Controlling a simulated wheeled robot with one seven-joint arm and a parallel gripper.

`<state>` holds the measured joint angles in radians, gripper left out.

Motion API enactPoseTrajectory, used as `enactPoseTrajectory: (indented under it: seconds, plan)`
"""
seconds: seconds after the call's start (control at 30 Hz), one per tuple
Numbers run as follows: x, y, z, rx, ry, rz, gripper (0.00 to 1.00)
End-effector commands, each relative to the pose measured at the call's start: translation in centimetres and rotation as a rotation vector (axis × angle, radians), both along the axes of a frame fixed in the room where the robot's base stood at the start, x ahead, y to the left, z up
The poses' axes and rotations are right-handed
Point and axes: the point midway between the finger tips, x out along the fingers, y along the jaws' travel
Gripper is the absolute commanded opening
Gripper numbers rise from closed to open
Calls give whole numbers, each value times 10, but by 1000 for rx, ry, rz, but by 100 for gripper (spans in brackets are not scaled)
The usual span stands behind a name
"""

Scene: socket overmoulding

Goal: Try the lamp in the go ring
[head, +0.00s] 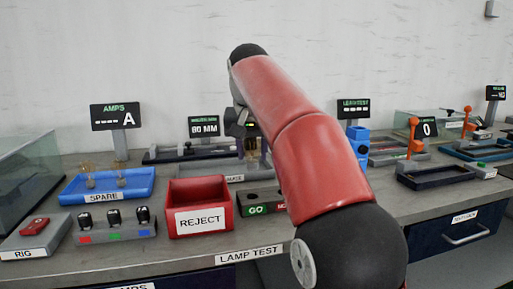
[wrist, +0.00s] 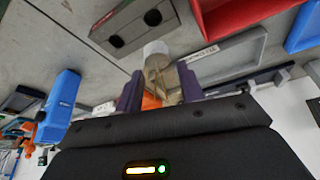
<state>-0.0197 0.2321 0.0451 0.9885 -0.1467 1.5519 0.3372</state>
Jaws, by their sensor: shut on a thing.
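My gripper (wrist: 160,88) is shut on the lamp in the wrist view. The lamp's details are hard to make out there.
The red REJECT bin (head: 200,205) stands left of the block, and a blue SPARE tray (head: 108,184) with small lamps is farther left. A grey tray (wrist: 232,58) lies close beside the lamp in the wrist view. Display signs stand along the back.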

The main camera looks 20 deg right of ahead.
Motion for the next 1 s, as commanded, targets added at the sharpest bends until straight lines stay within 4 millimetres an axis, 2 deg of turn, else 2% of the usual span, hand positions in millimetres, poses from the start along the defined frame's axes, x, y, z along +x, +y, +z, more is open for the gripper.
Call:
enactPoseTrajectory:
  seconds: [0.37,1.0]
  plan:
    - [0,0,-6,0,0,0,16]
    - [0,0,-59,1,-1,0,16]
